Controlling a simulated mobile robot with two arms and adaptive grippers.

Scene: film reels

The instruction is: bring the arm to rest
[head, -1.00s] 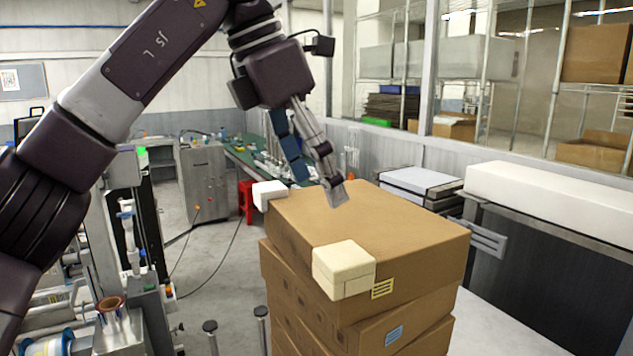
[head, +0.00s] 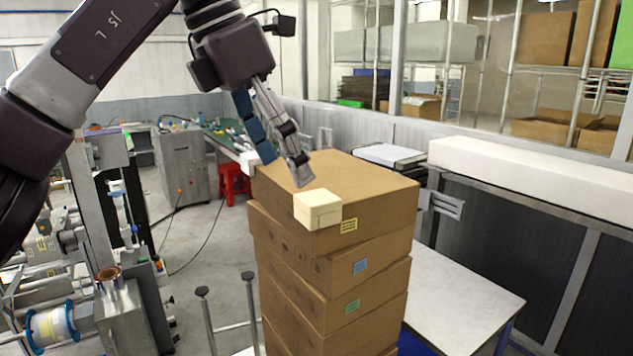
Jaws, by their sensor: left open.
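My left arm comes in from the upper left. Its gripper (head: 281,174) is open and empty, with the fingers pointing down over the far left part of the top cardboard box (head: 370,185). One fingertip shows in front of the box top; I cannot tell whether it touches. A cream block (head: 318,209) sits at the front left corner of that box. A white piece (head: 248,163) shows at its far left corner, partly behind the gripper. My right gripper is not in view.
The boxes (head: 335,300) form a tall stack. A white table (head: 460,290) stands to its right, with a long white block (head: 530,175) beyond. Machinery with a film reel (head: 50,326) stands at lower left. A red stool (head: 234,182) is behind. Floor shows between machinery and stack.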

